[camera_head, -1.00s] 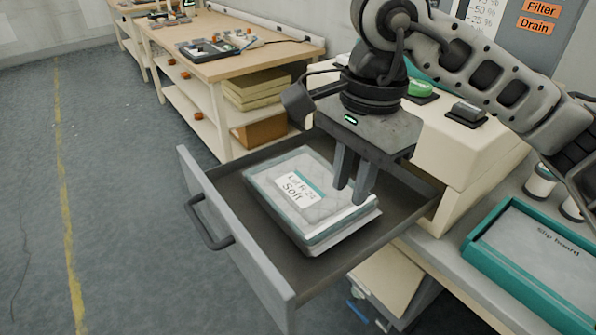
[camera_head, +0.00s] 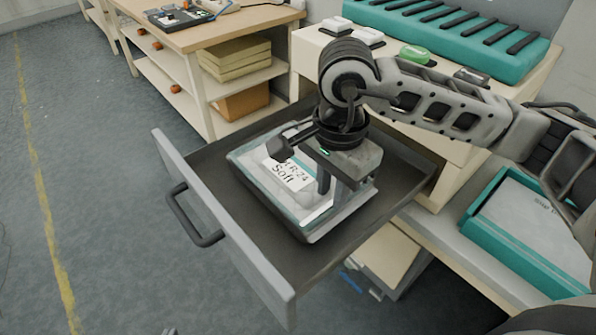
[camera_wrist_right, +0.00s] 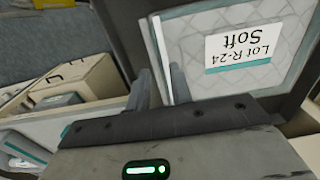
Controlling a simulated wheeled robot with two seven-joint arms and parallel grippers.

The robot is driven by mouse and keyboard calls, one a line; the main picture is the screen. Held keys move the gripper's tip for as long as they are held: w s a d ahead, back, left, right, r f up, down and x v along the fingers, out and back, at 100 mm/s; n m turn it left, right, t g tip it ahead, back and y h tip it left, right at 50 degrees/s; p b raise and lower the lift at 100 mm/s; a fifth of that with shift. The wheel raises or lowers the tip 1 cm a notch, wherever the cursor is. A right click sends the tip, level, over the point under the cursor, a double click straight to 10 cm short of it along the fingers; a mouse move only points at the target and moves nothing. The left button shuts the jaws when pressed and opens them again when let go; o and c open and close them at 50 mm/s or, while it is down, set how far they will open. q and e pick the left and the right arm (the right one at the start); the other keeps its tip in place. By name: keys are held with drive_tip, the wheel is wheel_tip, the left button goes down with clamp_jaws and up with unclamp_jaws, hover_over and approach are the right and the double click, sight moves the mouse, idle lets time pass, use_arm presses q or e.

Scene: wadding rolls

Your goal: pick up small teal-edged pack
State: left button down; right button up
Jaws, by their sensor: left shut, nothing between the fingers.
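A clear-wrapped pale pack (camera_head: 249,172) with teal edging lies flat in the open drawer. Its white label reads "Lot R-24 Soft" in the right wrist view (camera_wrist_right: 245,45). A layered edge shows at its near side; I cannot tell whether a second pack lies below. My right gripper (camera_head: 335,190) points down over the pack's right part, hiding some of it and of the label. In the right wrist view its two fingers (camera_wrist_right: 160,88) are apart, on either side of the pack's edge. Only a small grey tip of my left gripper (camera_head: 169,331) shows at the bottom edge.
The grey drawer (camera_head: 222,227) is pulled out, with bare floor around the pack. A teal-framed board (camera_head: 525,232) lies on the bench at right. A green object (camera_head: 415,54) and small pale blocks sit on the cabinet top. A wooden workbench (camera_head: 215,38) stands behind.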

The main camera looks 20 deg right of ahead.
sight(327, 211)
drive_tip(key=f, duration=0.4)
drive_tip(key=shift+a+f+p, duration=0.25)
drive_tip(key=shift+p, duration=0.1)
drive_tip(key=shift+c, duration=0.3)
clamp_jaws()
drive_tip(key=shift+r, duration=0.15)
